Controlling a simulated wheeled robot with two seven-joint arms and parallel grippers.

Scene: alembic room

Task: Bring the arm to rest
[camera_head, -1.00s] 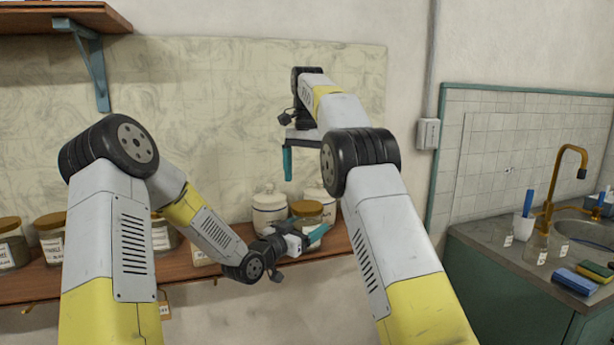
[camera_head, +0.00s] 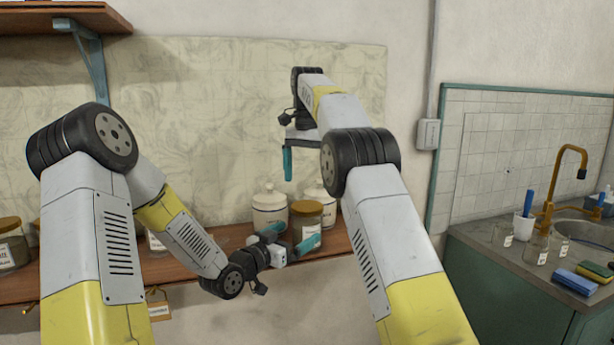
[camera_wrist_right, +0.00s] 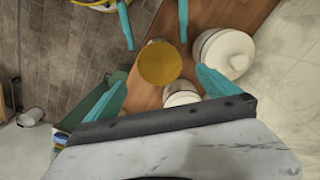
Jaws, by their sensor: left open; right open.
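My left gripper (camera_head: 292,237) is low, at the shelf, with its two teal fingers spread apart. It is empty, in front of and to the left of a gold-lidded glass jar (camera_head: 309,228). The fingers partly cover the jar in the head view; I cannot tell whether they touch it. My right gripper (camera_head: 287,163) is higher, above the jars, with its fingers pointing down. The right wrist view shows its fingers (camera_wrist_right: 160,72) apart and empty, above the jar's gold lid (camera_wrist_right: 160,62). The teal fingertips at that view's top appear to be my left gripper's.
Two white lidded canisters, one left (camera_head: 269,208) and one behind the jar (camera_head: 318,190), stand on the wooden shelf (camera_head: 185,266). More jars (camera_head: 10,246) stand at left. An upper shelf (camera_head: 60,20) is at top left. A sink counter (camera_head: 500,258) with glassware is at right.

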